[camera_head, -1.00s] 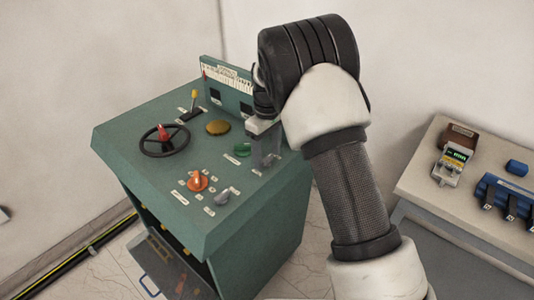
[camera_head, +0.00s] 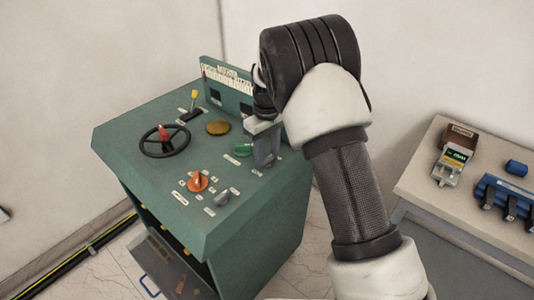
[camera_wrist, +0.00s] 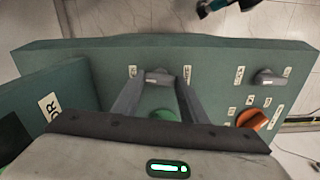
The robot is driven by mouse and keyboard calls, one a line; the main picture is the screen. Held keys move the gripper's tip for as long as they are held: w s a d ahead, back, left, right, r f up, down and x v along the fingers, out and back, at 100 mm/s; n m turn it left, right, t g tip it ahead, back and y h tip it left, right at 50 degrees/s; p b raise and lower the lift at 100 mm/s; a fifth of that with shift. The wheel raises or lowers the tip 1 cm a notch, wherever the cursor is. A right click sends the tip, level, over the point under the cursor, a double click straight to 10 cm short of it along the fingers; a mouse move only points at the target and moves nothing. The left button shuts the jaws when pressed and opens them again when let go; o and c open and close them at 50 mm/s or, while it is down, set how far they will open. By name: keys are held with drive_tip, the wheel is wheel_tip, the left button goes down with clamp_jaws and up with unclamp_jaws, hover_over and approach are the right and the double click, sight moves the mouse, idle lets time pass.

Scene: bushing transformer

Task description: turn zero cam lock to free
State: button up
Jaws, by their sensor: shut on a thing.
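A small grey knob (camera_wrist: 158,76) sits near the edge of the green panel, between two small white labels in the wrist view. It looks like the zero cam lock, but the label text is too small to read. My gripper (camera_wrist: 160,78) is shut on this knob, with one finger on each side. In the head view my gripper (camera_head: 264,162) reaches down to the right side of the console top, and its fingers hide the knob there.
The green console (camera_head: 130,125) also carries a green knob (camera_head: 242,150) close by my fingers, an orange knob (camera_head: 198,182), a second grey knob (camera_head: 222,198), a black handwheel (camera_head: 164,141) and a brass cap (camera_head: 218,128). A side bench (camera_head: 430,190) stands at the right.

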sight(267, 158)
drive_tip(key=m, duration=0.8)
drive_tip(key=shift+p, duration=0.4)
drive_tip(key=m, duration=0.4)
drive_tip(key=shift+m+p, duration=0.45)
drive_tip(key=shift+m, duration=1.55)
drive_tip(key=o, duration=1)
drive_tip(key=shift+o, duration=0.2)
drive_tip(key=shift+r, duration=0.1)
wheel_tip(267, 158, up, 17)
drive_tip(key=shift+r, duration=0.15)
